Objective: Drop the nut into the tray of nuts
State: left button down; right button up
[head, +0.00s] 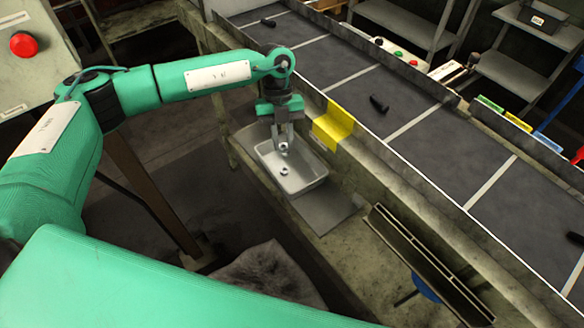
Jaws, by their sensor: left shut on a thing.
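My left gripper (284,143) points down over the light grey tray (305,187). It is shut on a small metal nut (284,147) between its fingertips, above the tray's far part. Another nut (284,171) lies inside the tray, on its floor. The tray is a shallow rectangle on the ledge beside the conveyor. I cannot tell the exact height of the held nut above the tray floor. My right gripper is not in view.
A dark conveyor (430,130) with white cross lines carries several dark bolts (379,104). A yellow bracket (334,125) stands right of the tray. A flat grey plate (325,208) lies at the tray's near side, and a slotted metal rail (425,262) is further right.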

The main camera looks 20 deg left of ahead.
aim_at(282, 144)
pick_arm(q)
jog(key=shift+f+b, duration=0.95)
jog(key=shift+f, duration=0.95)
jog(key=c, duration=1.2)
grip_release()
jog(key=b+v, duration=0.3)
jog(key=v, duration=1.1)
jog(key=shift+f, duration=0.1)
